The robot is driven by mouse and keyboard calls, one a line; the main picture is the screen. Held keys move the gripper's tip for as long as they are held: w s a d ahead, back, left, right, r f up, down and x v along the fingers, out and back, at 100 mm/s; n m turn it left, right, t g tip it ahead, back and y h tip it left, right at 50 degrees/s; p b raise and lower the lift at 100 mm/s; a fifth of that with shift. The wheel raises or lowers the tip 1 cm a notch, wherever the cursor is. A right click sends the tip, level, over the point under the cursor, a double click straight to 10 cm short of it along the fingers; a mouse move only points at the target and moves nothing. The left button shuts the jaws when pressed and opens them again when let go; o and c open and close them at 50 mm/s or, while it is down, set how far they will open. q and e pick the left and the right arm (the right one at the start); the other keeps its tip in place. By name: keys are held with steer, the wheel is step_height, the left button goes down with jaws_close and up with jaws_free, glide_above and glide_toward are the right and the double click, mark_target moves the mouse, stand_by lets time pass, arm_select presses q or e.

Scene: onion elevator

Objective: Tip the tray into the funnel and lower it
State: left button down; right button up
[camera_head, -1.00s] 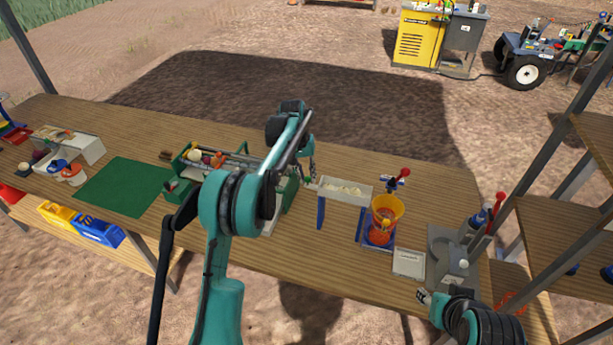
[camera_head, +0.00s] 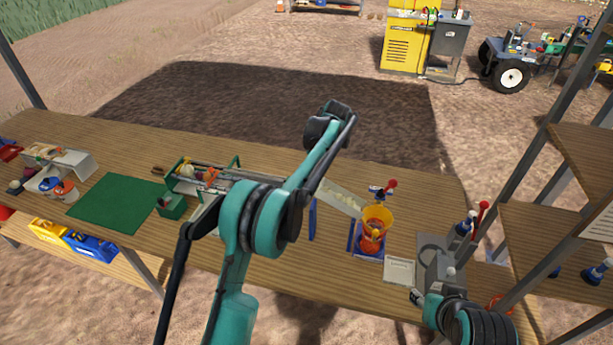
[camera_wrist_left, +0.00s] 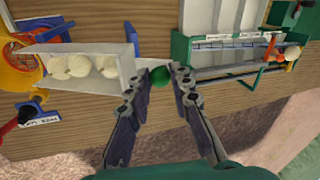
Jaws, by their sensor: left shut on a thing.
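The white tray (camera_head: 343,198) slopes down to the right in the head view, its low end by the rim of the orange funnel (camera_head: 377,217). In the left wrist view, pale onions (camera_wrist_left: 78,65) lie in the tray (camera_wrist_left: 128,62), and the orange funnel (camera_wrist_left: 16,68) is at its far end. My left gripper (camera_wrist_left: 165,77) is shut on the green knob (camera_wrist_left: 159,75) at the tray's near end. In the head view my own arm hides this gripper. My right gripper (camera_head: 418,297) is low at the right, near the table's front edge, too small to tell its jaws.
A blue post (camera_head: 312,220) stands beside the tray. A green-framed rack (camera_head: 205,178) and a green mat (camera_head: 115,200) are to the left. A white box (camera_head: 399,270) and a grey device (camera_head: 437,262) stand right of the funnel. A shelf (camera_head: 550,238) borders the right side.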

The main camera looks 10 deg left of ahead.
arm_select(q)
steer(key=shift+d+r+y, duration=0.5)
steer(key=shift+d+r, duration=0.15)
steer(key=shift+r, duration=0.05)
steer(key=c, duration=1.3)
jaws_free()
steer(key=shift+c, duration=0.2)
steer(key=shift+d+r, duration=0.1)
steer(key=shift+r, duration=0.05)
steer(key=v, duration=1.1)
steer(key=shift+r, duration=0.3)
steer(key=shift+d, duration=0.15)
stand_by(1.3)
